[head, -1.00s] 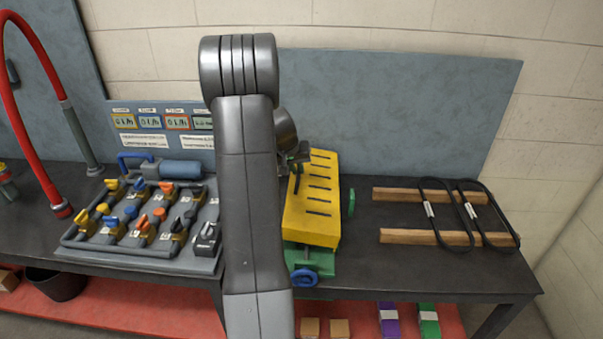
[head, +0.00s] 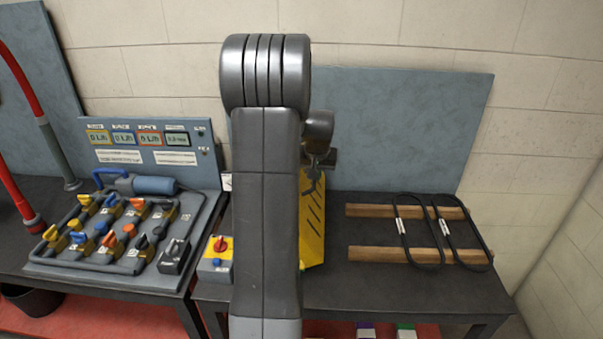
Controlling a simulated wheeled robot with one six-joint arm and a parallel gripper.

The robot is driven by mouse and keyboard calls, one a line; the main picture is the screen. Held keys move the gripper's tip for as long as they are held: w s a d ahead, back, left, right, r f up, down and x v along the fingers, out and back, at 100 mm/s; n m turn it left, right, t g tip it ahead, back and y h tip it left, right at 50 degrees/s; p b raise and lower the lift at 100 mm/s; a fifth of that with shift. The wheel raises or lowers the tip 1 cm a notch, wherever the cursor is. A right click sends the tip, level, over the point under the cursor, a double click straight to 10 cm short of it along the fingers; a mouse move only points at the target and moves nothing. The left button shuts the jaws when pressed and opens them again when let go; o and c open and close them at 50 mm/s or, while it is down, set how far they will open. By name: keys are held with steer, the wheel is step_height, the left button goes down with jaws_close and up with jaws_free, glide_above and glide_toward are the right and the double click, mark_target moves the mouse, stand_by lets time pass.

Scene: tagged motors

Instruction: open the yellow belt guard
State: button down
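The yellow belt guard (head: 314,225) is on the bench, right of my arm in the head view. Only a narrow slotted strip of it shows; my arm hides the rest. My gripper (head: 318,172) is at the guard's far upper end, small, dark and partly hidden by my wrist. Whether its fingers are shut or touch the guard cannot be made out.
A switch box with a red knob (head: 219,258) stands left of my arm. A valve panel (head: 100,275) fills the left bench. Two wooden bars (head: 375,252) with black belts lie to the right. The front right bench top (head: 420,290) is clear.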

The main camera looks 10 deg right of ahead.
steer(key=s+d+f+m+t+y+b, duration=0.1)
steer(key=s+d+f+y+b, duration=0.3)
steer(key=d, duration=0.9)
steer(key=shift+s+d+f+m+t+y+b, duration=0.25)
steer(key=shift+f+t+y+b, duration=0.45)
steer(key=shift+f+y+b, duration=1.4)
steer(key=shift+d+f+h, duration=0.15)
steer(key=shift+f+h, duration=0.25)
steer(key=shift+f, duration=0.25)
steer(key=c, duration=1.6)
jaws_free()
steer(key=shift+o, duration=0.6)
steer(key=shift+w+d, duration=0.15)
steer(key=shift+d, duration=0.05)
steer(key=shift+r, duration=0.1)
steer(key=shift+r, duration=0.1)
